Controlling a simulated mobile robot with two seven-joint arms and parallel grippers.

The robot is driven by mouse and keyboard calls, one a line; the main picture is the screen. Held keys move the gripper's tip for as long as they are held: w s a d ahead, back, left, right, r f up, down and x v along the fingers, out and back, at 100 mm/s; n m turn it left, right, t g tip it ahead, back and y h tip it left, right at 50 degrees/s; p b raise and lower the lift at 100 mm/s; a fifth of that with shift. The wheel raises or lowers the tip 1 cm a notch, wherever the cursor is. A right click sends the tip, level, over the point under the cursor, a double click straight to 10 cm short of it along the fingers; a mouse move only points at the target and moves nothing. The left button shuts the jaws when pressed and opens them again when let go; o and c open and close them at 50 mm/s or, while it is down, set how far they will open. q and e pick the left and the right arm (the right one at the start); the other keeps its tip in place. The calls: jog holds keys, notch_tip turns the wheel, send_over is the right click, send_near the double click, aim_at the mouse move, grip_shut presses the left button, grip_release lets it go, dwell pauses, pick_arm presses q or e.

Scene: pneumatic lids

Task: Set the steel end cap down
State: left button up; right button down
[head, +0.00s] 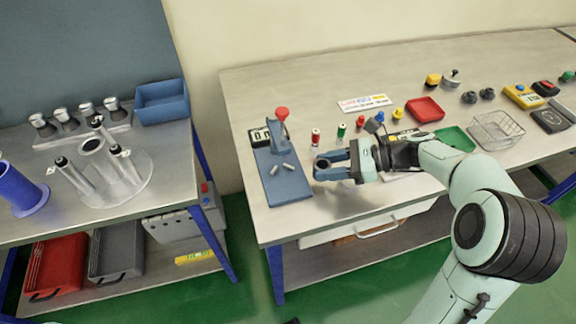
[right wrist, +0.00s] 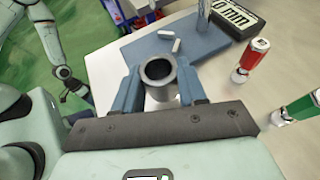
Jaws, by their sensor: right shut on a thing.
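My right gripper (head: 322,165) reaches in from the right over the front part of the right-hand bench, just right of the blue press plate. It is shut on the steel end cap (right wrist: 158,72), a short grey cup with a dark round opening facing the wrist camera. The blue fingers (right wrist: 160,90) grip it from both sides. Whether its lower end touches the bench is hidden. In the head view the fingers hide most of the cap. My left gripper (right wrist: 72,88) shows small at the left of the right wrist view, over the green floor; its jaws are unclear.
The blue plate (head: 283,188) with a red-knobbed press bears small pale pins, beside a gauge (head: 260,137). Red (head: 316,137) and green (head: 341,131) bottles stand behind my gripper. Bare bench lies in front of it. The left bench holds a steel stand (head: 120,185) and blue bin (head: 162,104).

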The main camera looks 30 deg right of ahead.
aim_at(290, 177)
jog(key=w+a, duration=0.1)
jog(key=a, duration=0.1)
jog(key=w+a, duration=0.2)
jog(key=x, duration=0.4)
jog(key=shift+w+a+r+b, duration=0.2)
jog(key=shift+r+b, duration=0.05)
jog(key=shift+b, duration=0.05)
jog(key=shift+s+f, duration=0.15)
jog(key=shift+f, duration=0.25)
jog(key=c, duration=0.8)
grip_release()
jog(key=shift+f, duration=0.1)
jog(key=shift+o, duration=0.9)
jog(key=shift+d, duration=0.1)
jog(key=p+v, duration=0.1)
jog(key=v, duration=1.1)
jog(key=shift+r, duration=0.3)
